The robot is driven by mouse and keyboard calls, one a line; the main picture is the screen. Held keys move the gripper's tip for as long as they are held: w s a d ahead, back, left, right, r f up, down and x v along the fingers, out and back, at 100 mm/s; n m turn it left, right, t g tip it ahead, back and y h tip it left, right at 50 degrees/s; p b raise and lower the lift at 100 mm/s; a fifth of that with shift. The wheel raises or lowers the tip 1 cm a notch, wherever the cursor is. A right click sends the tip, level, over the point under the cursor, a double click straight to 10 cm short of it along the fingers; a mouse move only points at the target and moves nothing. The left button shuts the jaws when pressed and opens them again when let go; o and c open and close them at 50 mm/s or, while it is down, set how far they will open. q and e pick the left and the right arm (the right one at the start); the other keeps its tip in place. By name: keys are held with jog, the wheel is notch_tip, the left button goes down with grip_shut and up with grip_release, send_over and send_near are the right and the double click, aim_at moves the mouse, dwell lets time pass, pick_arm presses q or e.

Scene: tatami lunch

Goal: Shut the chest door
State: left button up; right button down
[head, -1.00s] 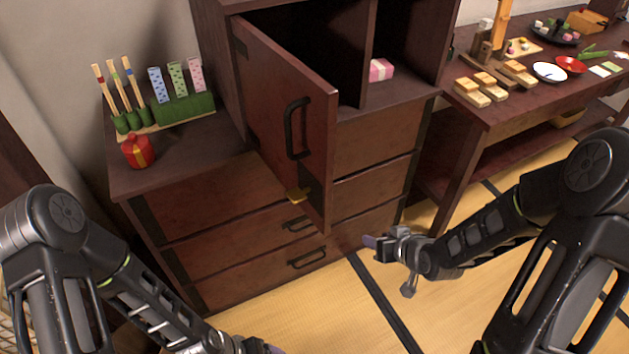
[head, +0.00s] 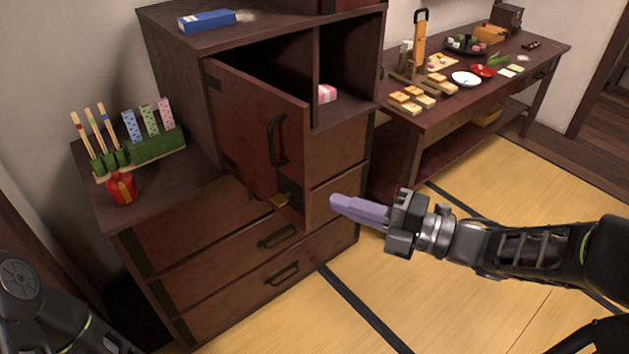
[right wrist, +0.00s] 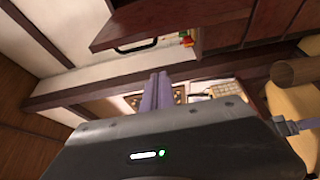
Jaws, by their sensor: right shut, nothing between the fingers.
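The chest (head: 338,150) is dark reddish wood with an upper compartment and drawers below. My right gripper (head: 335,203) has purple fingers, shut and empty. In the head view it is right of the door's lower free edge, and I see no contact. In the right wrist view the shut fingers (right wrist: 157,90) point forward, and the door with its handle (right wrist: 135,46) shows above them. My left gripper is out of view.
A pink box (head: 327,93) sits in the right compartment. A blue box (head: 207,20) lies on top. A red pouch (head: 121,188) and a green stand (head: 158,145) sit on the lower left top. A table (head: 430,115) with dishes stands right. Tatami floor (head: 480,195) is clear in front.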

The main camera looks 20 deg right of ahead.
aim_at(307, 179)
jog(key=w+a, duration=0.1)
jog(key=w, duration=0.1)
jog(key=w+a+p, duration=0.1)
jog(key=w+a, duration=0.1)
jog(key=w, duration=0.1)
jog(key=w+a+p, duration=0.1)
jog(key=w, duration=0.2)
jog(key=shift+w+a, duration=0.2)
jog(key=shift+a, duration=0.05)
jog(key=shift+w+d, duration=0.2)
jog(key=shift+d, duration=0.15)
